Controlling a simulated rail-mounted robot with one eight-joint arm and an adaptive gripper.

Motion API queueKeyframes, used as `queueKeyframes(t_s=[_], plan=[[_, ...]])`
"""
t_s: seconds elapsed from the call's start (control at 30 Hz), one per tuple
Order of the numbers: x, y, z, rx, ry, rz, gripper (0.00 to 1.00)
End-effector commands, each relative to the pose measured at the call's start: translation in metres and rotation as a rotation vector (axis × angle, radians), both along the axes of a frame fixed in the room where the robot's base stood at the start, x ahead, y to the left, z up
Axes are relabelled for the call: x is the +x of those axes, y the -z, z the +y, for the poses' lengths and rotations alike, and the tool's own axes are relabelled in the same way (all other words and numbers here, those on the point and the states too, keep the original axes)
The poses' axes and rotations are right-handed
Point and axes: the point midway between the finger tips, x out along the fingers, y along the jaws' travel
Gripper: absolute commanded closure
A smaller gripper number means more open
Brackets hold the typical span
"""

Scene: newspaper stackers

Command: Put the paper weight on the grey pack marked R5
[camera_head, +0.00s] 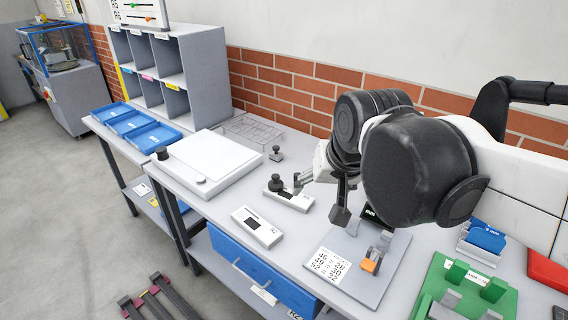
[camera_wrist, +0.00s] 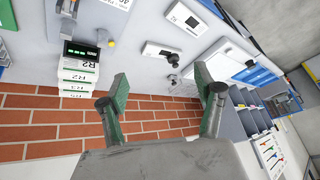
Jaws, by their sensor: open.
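My gripper (camera_head: 320,198) is open and empty above the bench; its two fingers frame the bench in the wrist view (camera_wrist: 160,80). A dark round-knobbed weight (camera_head: 277,184) stands at the left end of a flat grey pack (camera_head: 292,199), and it shows between the fingers in the wrist view (camera_wrist: 173,60). A smaller knobbed piece (camera_head: 276,153) stands behind it, near the wall. A second flat pack (camera_head: 258,228) with a dark window lies nearer the front edge. I cannot read R5 on any pack.
A white platform (camera_head: 212,168) lies left, with blue trays (camera_head: 135,125) and a grey pigeonhole rack (camera_head: 185,75) beyond. A stack of labelled packs (camera_wrist: 78,75) stands by the brick wall. A printed board (camera_head: 350,275) and a green fixture (camera_head: 470,295) occupy the right.

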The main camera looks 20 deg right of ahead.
Motion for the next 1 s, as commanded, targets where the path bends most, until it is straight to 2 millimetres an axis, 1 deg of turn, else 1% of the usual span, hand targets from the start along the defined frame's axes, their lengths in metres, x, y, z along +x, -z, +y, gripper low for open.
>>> queueKeyframes(t_s=[0.03, 0.2, 0.3, 0.4, 0.57, 1.0], plan=[[-0.012, 0.005, 0.000, -0.016, -0.024, -0.013, 0.34], [-0.041, 0.021, 0.000, -0.075, -0.108, -0.058, 0.34], [-0.053, 0.029, 0.000, -0.104, -0.147, -0.077, 0.34], [-0.061, 0.035, 0.000, -0.123, -0.171, -0.091, 0.34], [-0.065, 0.038, -0.001, -0.135, -0.187, -0.099, 0.34], [-0.065, 0.038, 0.000, -0.135, -0.187, -0.099, 0.34]])
